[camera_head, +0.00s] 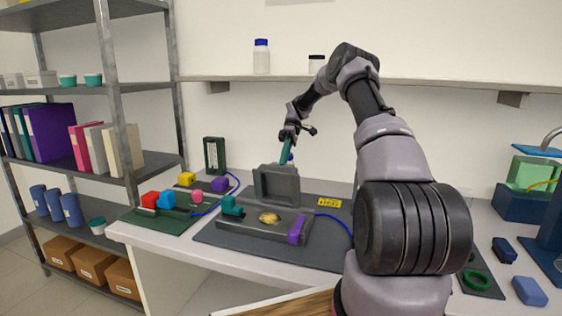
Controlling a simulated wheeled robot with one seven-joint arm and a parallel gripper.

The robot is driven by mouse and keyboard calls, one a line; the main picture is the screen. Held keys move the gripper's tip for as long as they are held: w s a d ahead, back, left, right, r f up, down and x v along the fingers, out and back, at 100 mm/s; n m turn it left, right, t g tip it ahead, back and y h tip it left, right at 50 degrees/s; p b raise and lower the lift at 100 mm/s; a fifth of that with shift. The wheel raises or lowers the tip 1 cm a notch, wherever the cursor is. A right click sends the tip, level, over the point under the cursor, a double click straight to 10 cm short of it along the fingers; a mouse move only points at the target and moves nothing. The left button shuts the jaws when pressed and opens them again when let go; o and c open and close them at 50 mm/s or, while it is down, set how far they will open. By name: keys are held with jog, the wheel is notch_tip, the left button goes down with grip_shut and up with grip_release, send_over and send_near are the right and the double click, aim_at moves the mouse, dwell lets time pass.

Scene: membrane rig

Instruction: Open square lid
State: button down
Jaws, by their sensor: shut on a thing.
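The grey square lid (277,184) stands raised, about upright, at the back of the grey rig (255,225), which lies on a dark mat. The rig's open face shows a small yellowish piece (269,218), a teal block (231,207) at its left and a purple clamp-like piece (297,231) at its right. My gripper (289,137) is above the lid, shut on a teal bar (286,150) that reaches down to the lid's top edge. I cannot tell whether the bar is fixed to the lid. The fingertips are small and partly hidden.
A green mat (175,220) with coloured blocks lies left of the rig. A wall shelf (390,80) with a blue-capped bottle (261,57) is above. My arm hides part of the right bench.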

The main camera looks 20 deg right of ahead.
jog(key=shift+w+d+f, duration=0.4)
jog(key=shift+d+f, duration=0.05)
jog(key=shift+f, duration=0.15)
jog(key=shift+d+f, duration=0.1)
jog(key=c, duration=1)
grip_release()
jog(key=shift+w, duration=0.1)
jog(key=shift+o, duration=0.8)
jog(key=shift+w+f, duration=0.1)
jog(key=shift+w, duration=0.05)
jog(key=shift+r, duration=0.3)
